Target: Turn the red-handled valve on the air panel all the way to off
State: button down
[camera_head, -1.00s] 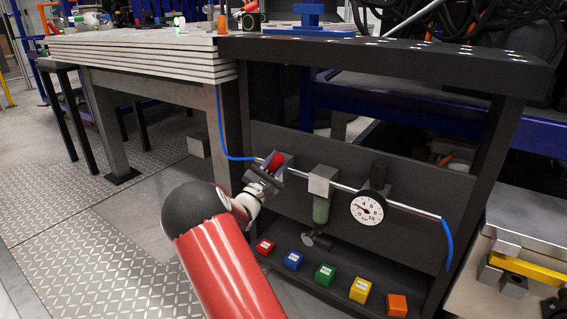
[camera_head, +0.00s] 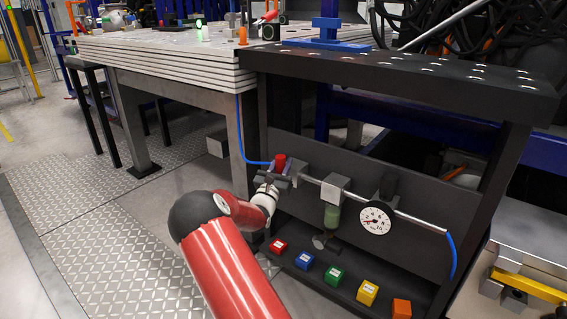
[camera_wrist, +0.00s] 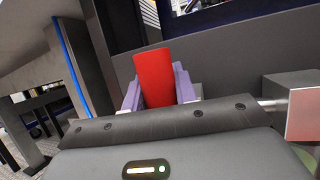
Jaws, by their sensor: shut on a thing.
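The red valve handle (camera_head: 281,162) is at the left end of the pipe on the dark air panel (camera_head: 350,195). In the wrist view the red handle (camera_wrist: 154,77) stands upright between the two fingers of my gripper (camera_wrist: 158,90). In the head view my gripper (camera_head: 280,176) reaches the valve from the front left, with the fingers shut on the handle. The valve body and the handle's lower part are hidden behind my gripper. A round pressure gauge (camera_head: 376,220) sits on the pipe to the right.
A filter with a green bowl (camera_head: 332,215) hangs between valve and gauge. A blue hose (camera_head: 240,135) runs to the valve's left side. Several coloured blocks (camera_head: 334,276) line the shelf below. The dark bench top (camera_head: 400,80) overhangs the panel.

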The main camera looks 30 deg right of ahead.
aim_at(279, 171)
jog(key=shift+w+a, duration=0.1)
jog(key=c, duration=1.1)
grip_release()
jog(key=b+v, duration=0.1)
jog(key=v, duration=0.6)
jog(key=shift+s+a+f, duration=0.2)
jog(key=shift+s+a, duration=0.05)
